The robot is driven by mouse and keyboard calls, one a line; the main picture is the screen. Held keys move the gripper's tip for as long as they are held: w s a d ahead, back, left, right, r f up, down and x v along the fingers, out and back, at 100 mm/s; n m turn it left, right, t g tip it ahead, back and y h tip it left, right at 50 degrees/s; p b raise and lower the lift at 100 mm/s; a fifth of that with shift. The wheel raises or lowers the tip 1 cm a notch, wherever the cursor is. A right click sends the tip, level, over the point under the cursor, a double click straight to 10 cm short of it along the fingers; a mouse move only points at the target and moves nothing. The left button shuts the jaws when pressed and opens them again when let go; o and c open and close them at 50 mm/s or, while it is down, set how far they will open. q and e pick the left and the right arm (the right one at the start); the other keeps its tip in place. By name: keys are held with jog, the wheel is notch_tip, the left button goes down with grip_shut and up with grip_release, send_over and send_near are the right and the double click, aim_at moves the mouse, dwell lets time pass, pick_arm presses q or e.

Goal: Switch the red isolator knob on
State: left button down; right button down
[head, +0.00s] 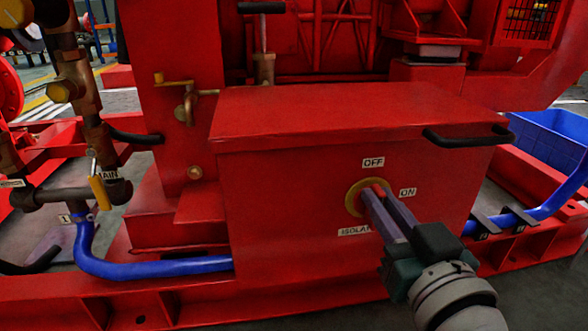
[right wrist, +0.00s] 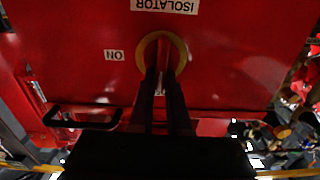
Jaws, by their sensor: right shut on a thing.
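The red isolator knob (head: 379,185) sits in a round brass-coloured ring (head: 352,198) on the front of a red box (head: 290,190). An OFF label (head: 373,162) is above it, an ON label (head: 407,192) to its right, and a partly covered ISOLATOR label (head: 354,231) below. My right gripper (head: 373,197) is shut on the knob, with its fingers hiding much of it. In the right wrist view, turned upside down, the knob (right wrist: 165,52) shows between the fingertips, roughly in line with the OFF and ISOLATOR labels. My left gripper is not in view.
A black handle (head: 467,136) sticks out at the box lid's right edge. Blue hoses (head: 150,267) run low on both sides. Pipes with a yellow lever (head: 99,192) stand at left. A blue crate (head: 552,140) is at right.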

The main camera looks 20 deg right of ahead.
jog(key=m+p, duration=0.1)
jog(key=m, duration=0.1)
jog(key=shift+d+m, duration=0.2)
jog(key=shift+m, duration=0.2)
jog(key=m, duration=0.5)
jog(key=d+f+m, duration=0.1)
jog(key=m, duration=0.8)
jog(key=shift+s+d+f+m, duration=0.15)
jog(key=shift+s+f+m, duration=0.15)
jog(key=shift+f, duration=0.1)
jog(key=c, duration=0.9)
grip_release()
